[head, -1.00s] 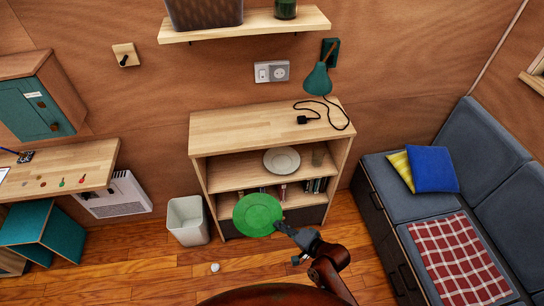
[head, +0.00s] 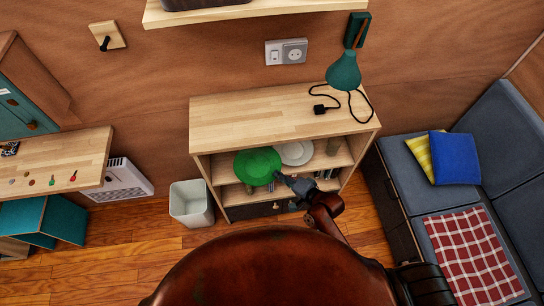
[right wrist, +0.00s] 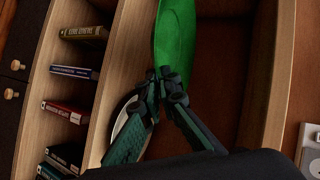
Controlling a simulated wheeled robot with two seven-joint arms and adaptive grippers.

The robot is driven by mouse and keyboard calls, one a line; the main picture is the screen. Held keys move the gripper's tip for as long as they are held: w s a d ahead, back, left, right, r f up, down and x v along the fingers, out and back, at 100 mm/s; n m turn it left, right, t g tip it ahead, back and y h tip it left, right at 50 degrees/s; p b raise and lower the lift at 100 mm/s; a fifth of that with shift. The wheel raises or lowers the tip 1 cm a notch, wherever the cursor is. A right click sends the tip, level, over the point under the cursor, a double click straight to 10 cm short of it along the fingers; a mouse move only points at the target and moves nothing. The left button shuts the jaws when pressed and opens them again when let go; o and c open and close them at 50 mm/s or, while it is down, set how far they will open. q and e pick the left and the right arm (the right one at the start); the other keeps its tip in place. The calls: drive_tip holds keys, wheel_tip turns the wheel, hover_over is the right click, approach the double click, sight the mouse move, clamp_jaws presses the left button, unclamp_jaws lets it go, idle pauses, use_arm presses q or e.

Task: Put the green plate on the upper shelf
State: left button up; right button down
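The green plate (head: 257,166) is at the front of the bookcase's upper compartment, above the upper shelf (head: 222,172). I cannot tell whether the plate touches the shelf. A white plate (head: 296,152) lies on the upper shelf to the right, partly behind the green one. My left gripper is not in view.
Books (right wrist: 75,72) stand on the lower shelf. The wooden top (head: 250,118) overhangs the compartment and bears a teal lamp (head: 343,72) with its cord. A white bin (head: 191,204) stands left, a sofa (head: 415,185) right.

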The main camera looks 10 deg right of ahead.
sight(271, 165)
drive_tip(key=w+f, duration=0.1)
drive_tip(key=w, duration=0.1)
drive_tip(key=w+a+f, duration=0.1)
drive_tip(key=w, duration=0.1)
drive_tip(key=w+b, duration=0.1)
drive_tip(key=w, duration=0.1)
drive_tip(key=shift+w+a+f, duration=0.1)
drive_tip(key=shift+a+f, duration=0.15)
drive_tip(key=shift+f, duration=0.15)
drive_tip(key=w+f+b, duration=0.1)
drive_tip(key=w+f, duration=0.1)
drive_tip(key=w+a+f, duration=0.1)
drive_tip(key=w+f, duration=0.1)
drive_tip(key=f, duration=0.1)
drive_tip(key=shift+w+f+b, duration=0.15)
drive_tip(key=shift+b, duration=0.25)
drive_tip(key=shift+w+a+f, duration=0.1)
drive_tip(key=shift+w+f, duration=0.2)
drive_tip(key=shift+f, duration=0.15)
wheel_tip(271, 165, down, 3)
drive_tip(key=shift+r+b, duration=0.1)
drive_tip(key=shift+b, duration=0.55)
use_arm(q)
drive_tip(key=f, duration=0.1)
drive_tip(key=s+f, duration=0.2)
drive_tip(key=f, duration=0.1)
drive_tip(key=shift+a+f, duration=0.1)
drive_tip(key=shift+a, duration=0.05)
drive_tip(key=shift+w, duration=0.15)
